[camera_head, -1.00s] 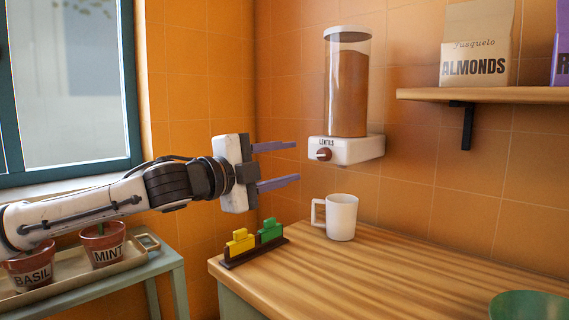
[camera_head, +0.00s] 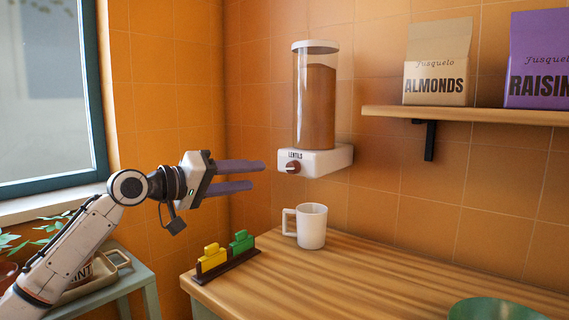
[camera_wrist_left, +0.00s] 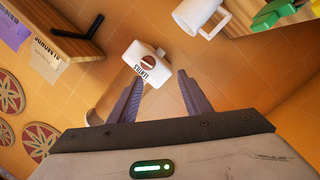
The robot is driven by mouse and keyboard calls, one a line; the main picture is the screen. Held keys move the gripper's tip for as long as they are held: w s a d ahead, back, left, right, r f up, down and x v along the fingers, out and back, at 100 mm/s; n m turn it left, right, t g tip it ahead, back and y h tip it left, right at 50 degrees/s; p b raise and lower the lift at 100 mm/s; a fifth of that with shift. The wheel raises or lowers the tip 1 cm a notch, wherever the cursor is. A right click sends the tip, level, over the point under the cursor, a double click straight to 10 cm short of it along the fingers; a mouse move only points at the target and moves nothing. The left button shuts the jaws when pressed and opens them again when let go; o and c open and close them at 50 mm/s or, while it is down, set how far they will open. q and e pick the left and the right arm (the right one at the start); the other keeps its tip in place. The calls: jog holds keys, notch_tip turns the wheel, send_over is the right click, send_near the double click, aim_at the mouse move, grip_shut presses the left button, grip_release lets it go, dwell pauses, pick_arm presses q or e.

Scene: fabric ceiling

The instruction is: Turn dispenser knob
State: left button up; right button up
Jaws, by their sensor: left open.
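The lentils dispenser (camera_head: 315,110) is a clear cylinder of brown contents on a white base, mounted on the tiled wall. Its round red-brown knob (camera_head: 293,168) is on the base's front, below the "LENTILS" label; the knob also shows in the left wrist view (camera_wrist_left: 148,61). My left gripper (camera_head: 258,176) is open and empty, its two purple fingers pointing at the knob from the left, a short gap away. In the left wrist view, the dispenser base (camera_wrist_left: 145,74) lies just beyond the fingertips (camera_wrist_left: 157,76). My right gripper is not in view.
A white mug (camera_head: 312,228) stands on the wooden counter (camera_head: 370,270) below the dispenser. Yellow (camera_head: 211,259) and green (camera_head: 241,242) blocks sit in a dark holder. A shelf (camera_head: 470,115) with almonds and raisins bags is at right; a green bowl (camera_head: 495,310) is at front right.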

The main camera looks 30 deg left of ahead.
aim_at(289, 169)
pick_arm(q)
jog(key=w+d+n+h+p, duration=0.1)
jog(key=w+n, duration=0.1)
jog(key=w+d+n+h+p, duration=0.1)
jog(key=w+d+n, duration=0.1)
jog(key=n, duration=0.1)
jog(key=w+d+n+h+p, duration=0.1)
jog(key=w+n+h, duration=0.1)
jog(key=w, duration=0.1)
jog(key=shift+d+r+n, duration=0.2)
jog(key=shift+r+n, duration=0.1)
jog(key=shift+w+d, duration=0.2)
jog(key=shift+w, duration=0.3)
